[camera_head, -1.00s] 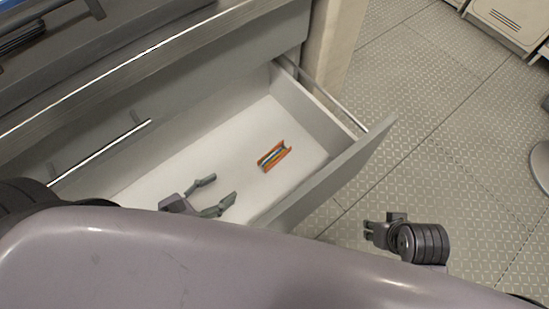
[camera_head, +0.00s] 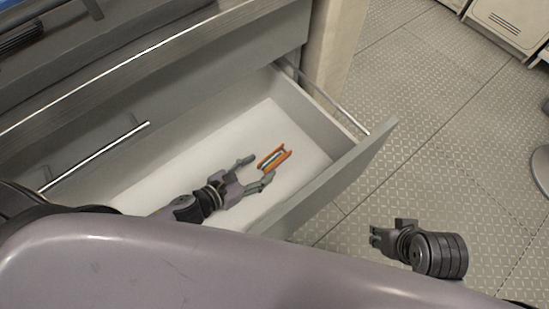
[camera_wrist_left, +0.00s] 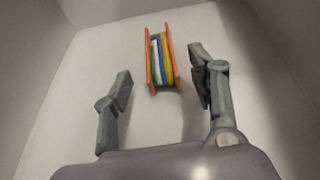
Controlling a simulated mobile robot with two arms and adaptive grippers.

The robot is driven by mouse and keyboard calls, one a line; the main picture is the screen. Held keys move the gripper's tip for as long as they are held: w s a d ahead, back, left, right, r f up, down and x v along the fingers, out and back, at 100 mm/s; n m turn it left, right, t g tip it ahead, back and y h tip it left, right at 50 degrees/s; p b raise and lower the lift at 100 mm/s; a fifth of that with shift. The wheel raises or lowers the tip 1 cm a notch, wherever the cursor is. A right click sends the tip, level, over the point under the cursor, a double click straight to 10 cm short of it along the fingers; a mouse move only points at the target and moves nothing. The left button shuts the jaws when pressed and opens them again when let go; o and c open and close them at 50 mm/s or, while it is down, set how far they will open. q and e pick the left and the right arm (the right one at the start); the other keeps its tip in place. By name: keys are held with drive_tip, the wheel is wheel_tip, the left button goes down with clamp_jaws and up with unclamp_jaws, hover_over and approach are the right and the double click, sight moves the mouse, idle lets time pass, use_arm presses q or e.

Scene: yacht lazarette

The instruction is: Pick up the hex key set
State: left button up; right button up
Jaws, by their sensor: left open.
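The hex key set (camera_head: 274,158) is a small orange holder with several coloured keys. It lies on the white floor of the open drawer, toward its right end. My left gripper (camera_head: 257,169) is open inside the drawer, with its fingertips just short of the set on its left side. In the left wrist view the hex key set (camera_wrist_left: 160,60) lies ahead, roughly in line with the gap between the open fingers (camera_wrist_left: 162,85); nothing is held. My right gripper (camera_head: 375,237) is outside the drawer over the floor; its fingers are too small to judge.
The drawer's front panel (camera_head: 335,180) stands on the right side of the set, and its end wall (camera_head: 310,112) is behind it. The rest of the drawer floor looks bare. A closed drawer handle (camera_head: 95,155) is to the left.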

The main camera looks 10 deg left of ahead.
sight(268, 163)
use_arm(q)
drive_tip(key=x, duration=0.3)
drive_tip(key=shift+w+d, duration=0.1)
drive_tip(key=shift+w, duration=0.05)
clamp_jaws()
idle(0.6)
